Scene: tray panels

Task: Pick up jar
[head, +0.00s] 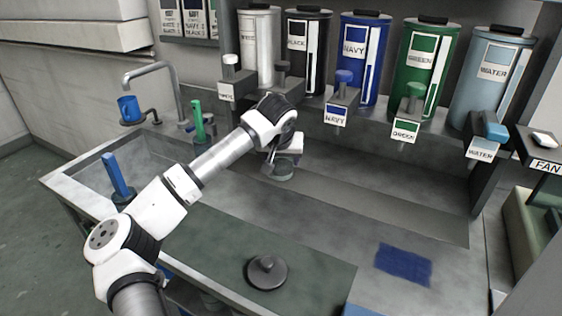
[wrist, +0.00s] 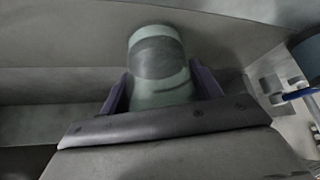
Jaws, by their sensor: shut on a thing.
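The jar (head: 281,169) is a pale greenish, see-through vessel below the dispensers, left of the counter's middle. It also shows in the wrist view (wrist: 160,92), upper middle, between two dark purple fingers. My gripper (head: 284,156) is shut on the jar, with one finger on each side of it in the wrist view (wrist: 161,90). My wrist partly hides the jar in the head view. I cannot tell whether its base touches the counter.
Several tall dispensers, including the navy one (head: 365,62), line the back with taps jutting forward. A dark round lid (head: 267,272) lies in front. A blue patch (head: 403,264) marks the right. A faucet (head: 150,72) and blue mug (head: 129,109) are at left.

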